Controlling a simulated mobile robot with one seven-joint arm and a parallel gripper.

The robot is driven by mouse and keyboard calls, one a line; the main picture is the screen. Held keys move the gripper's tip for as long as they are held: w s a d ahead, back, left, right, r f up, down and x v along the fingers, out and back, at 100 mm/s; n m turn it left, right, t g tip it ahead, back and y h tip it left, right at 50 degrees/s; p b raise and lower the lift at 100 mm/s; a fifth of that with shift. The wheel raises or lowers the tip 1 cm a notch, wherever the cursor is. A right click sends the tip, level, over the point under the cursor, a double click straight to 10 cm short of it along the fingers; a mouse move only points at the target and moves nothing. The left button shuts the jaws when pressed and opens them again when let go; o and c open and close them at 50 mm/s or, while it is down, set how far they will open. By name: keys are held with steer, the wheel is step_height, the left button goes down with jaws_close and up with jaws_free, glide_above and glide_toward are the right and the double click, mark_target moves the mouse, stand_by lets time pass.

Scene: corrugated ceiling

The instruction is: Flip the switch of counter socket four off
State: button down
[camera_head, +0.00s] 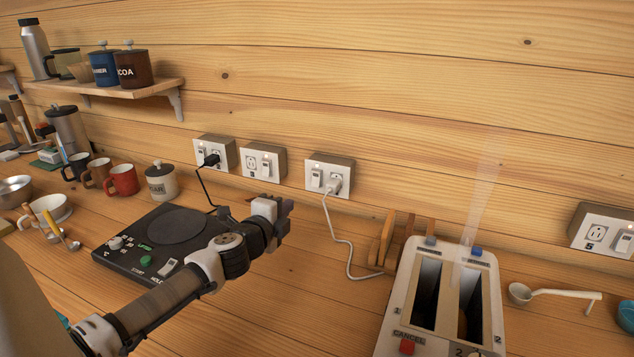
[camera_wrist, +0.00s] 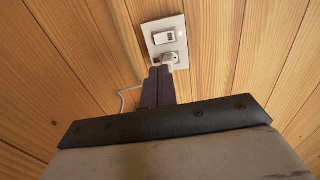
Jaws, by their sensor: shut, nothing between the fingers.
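A socket box with a white plug (camera_head: 334,186) is on the plank wall, just left of the box marked 5; its own number is not readable. Its rocker switch (camera_head: 317,178) is left of the plug, and a small light glows on the plate. In the wrist view the plate (camera_wrist: 153,48) lies ahead, with the switch (camera_wrist: 165,39) above the white plug (camera_wrist: 170,59). My gripper (camera_head: 287,207) is shut and empty, below and left of this box in the head view, apart from it. Its fingertips (camera_wrist: 160,73) overlap the plug's lower edge in the wrist view.
Two more socket boxes (camera_head: 214,152) (camera_head: 264,161) are to the left, the first with a black plug. Box 5 (camera_head: 603,231) is far right. A toaster (camera_head: 408,290) stands right of my arm; a hotplate (camera_head: 135,240) lies beside it. The white cord (camera_head: 346,245) hangs to the counter.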

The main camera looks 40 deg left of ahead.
mark_target(315, 184)
stand_by(0.3)
steer(key=p+x, duration=0.4)
steer(key=x, duration=0.8)
steer(key=shift+w+a+p, duration=0.15)
steer(key=shift+w+p, duration=0.25)
steer(key=shift+w+a+f, duration=0.15)
steer(key=shift+w, duration=0.35)
